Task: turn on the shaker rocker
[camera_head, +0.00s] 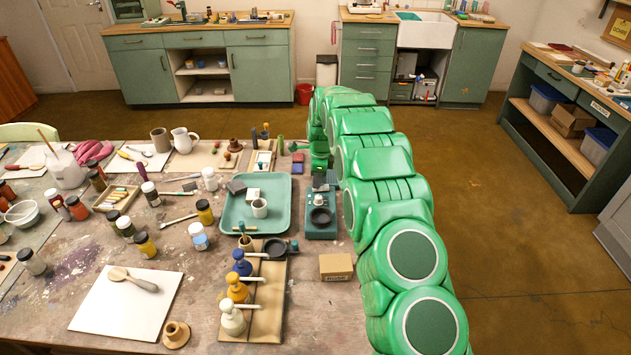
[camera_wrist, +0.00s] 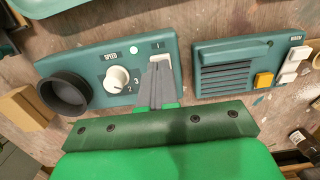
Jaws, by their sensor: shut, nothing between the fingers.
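The shaker is a teal box (camera_wrist: 95,65) in the wrist view, with a black round cup, a white speed knob (camera_wrist: 117,79) marked with numbers, and a pale rocker (camera_wrist: 158,57) beside a small "1" mark. My gripper (camera_wrist: 156,70) is shut and empty. Its grey fingertips overlap the lower part of the rocker in the picture and hide some of it. I cannot tell whether they touch it or which way the rocker is tipped. In the head view the shaker (camera_head: 321,231) stands near the table's right edge, beside my arm.
A second teal unit (camera_wrist: 228,72) with slats, a yellow button and white buttons sits just right of the shaker in the wrist view. In the head view a teal tray (camera_head: 231,221) lies left of the shaker, and a small cardboard box (camera_head: 336,267) stands in front of it.

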